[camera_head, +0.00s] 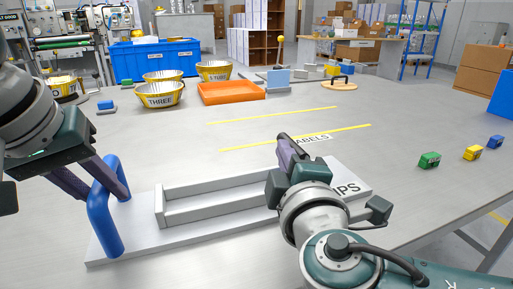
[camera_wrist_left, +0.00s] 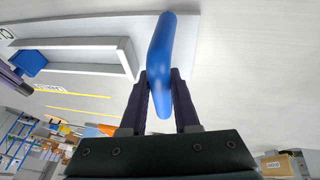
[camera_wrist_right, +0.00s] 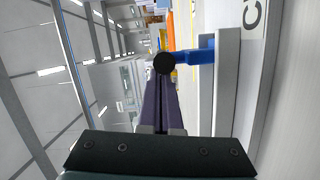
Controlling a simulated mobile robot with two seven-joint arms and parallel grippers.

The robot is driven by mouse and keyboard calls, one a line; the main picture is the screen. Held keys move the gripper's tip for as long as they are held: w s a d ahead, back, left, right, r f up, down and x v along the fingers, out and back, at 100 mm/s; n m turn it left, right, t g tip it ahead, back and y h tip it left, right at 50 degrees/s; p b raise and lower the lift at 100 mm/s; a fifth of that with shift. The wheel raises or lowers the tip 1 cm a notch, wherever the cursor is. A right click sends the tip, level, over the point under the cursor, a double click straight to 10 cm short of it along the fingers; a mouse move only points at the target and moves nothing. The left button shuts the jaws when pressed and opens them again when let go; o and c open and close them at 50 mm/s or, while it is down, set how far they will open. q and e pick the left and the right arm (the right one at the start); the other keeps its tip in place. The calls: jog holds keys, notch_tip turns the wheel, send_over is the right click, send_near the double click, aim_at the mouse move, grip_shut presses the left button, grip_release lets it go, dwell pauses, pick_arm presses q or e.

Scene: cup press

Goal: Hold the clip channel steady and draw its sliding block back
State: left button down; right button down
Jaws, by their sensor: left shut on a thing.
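The clip channel is a pale plate (camera_head: 150,237) with a raised rail (camera_head: 215,208) along it and a blue loop handle (camera_head: 102,215) at its left end. My left gripper (camera_head: 120,195) is shut on the handle, which stands between its fingers in the left wrist view (camera_wrist_left: 160,85). The sliding block is blue (camera_wrist_left: 28,62), at the far end of the channel in the left wrist view. In the right wrist view a blue arm (camera_wrist_right: 192,56) ends in a round black knob (camera_wrist_right: 164,63). My right gripper's fingers (camera_head: 285,145) look closed together, their tips at the knob. My right gripper hides the block in the head view.
Behind are an orange tray (camera_head: 232,93), yellow-rimmed bowls (camera_head: 158,95) and a blue bin (camera_head: 153,60). Green (camera_head: 429,160), yellow (camera_head: 473,153) and blue (camera_head: 495,142) blocks lie at the right.

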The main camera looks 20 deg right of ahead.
pick_arm(q)
jog(key=shift+s+a+f, duration=0.1)
jog(key=shift+a+f, duration=0.05)
jog(key=shift+f, duration=0.1)
pick_arm(e)
jog(key=shift+a, duration=0.25)
jog(key=a, duration=0.1)
jog(key=a+r, duration=0.1)
jog(key=a, duration=0.1)
jog(key=shift+w+a, duration=0.15)
jog(key=shift+a, duration=0.15)
jog(key=v, duration=1)
jog(key=shift+f, duration=0.15)
